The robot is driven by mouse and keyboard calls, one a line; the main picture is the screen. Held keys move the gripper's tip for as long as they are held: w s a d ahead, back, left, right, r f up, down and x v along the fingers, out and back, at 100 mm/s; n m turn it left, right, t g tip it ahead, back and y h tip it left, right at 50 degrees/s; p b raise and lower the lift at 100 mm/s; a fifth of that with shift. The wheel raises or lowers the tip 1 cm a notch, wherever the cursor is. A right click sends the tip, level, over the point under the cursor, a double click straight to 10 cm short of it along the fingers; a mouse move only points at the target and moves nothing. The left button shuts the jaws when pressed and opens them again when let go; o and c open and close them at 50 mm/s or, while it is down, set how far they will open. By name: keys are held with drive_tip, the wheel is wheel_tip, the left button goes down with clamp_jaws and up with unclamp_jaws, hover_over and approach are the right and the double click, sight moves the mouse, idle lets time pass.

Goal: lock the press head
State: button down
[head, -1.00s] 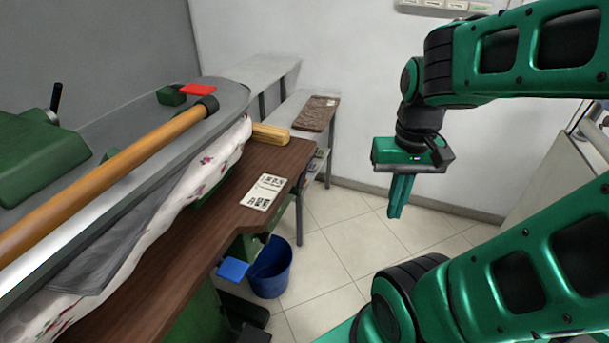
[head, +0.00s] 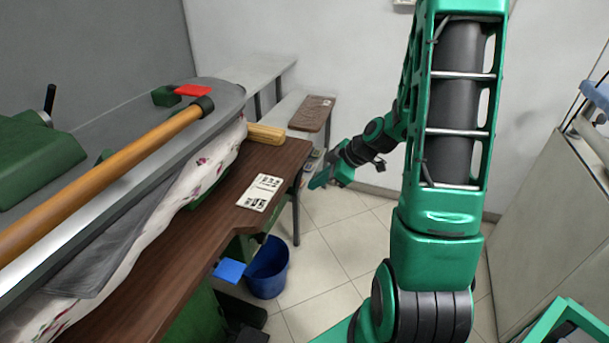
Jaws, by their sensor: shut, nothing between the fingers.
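The press head (head: 190,135) is a large grey plate at the left, lying low over a white flowered cloth (head: 170,207) on the press. A wooden handle bar (head: 110,170) runs along its front edge. A red flat piece (head: 192,90) and a small green block sit at its far end. A black lever (head: 49,99) stands up at the far left by a green housing (head: 35,150). A blue pedal (head: 230,270) shows below the table. My gripper (head: 318,183) is shut and empty, right of the table's far end, apart from the press.
The brown table (head: 190,245) holds a printed card (head: 260,192) and a wooden block (head: 265,133). A blue bucket (head: 268,268) stands on the floor below. A shelf with a brown board (head: 311,114) is behind. A cabinet (head: 550,220) stands right; tiled floor lies between.

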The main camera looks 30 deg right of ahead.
drive_tip(key=w+d+f+n+t, duration=0.2)
drive_tip(key=w+d+f+t, duration=0.3)
drive_tip(key=w+d, duration=0.3)
drive_tip(key=shift+f+t+h, duration=0.15)
drive_tip(key=shift+t+h, duration=0.25)
drive_tip(key=shift+t, duration=0.2)
drive_tip(key=w+f, duration=0.7)
drive_tip(key=w, duration=0.3)
drive_tip(key=shift+w+a, duration=0.3)
drive_tip(key=shift+w, duration=0.1)
drive_tip(key=shift+f, duration=0.1)
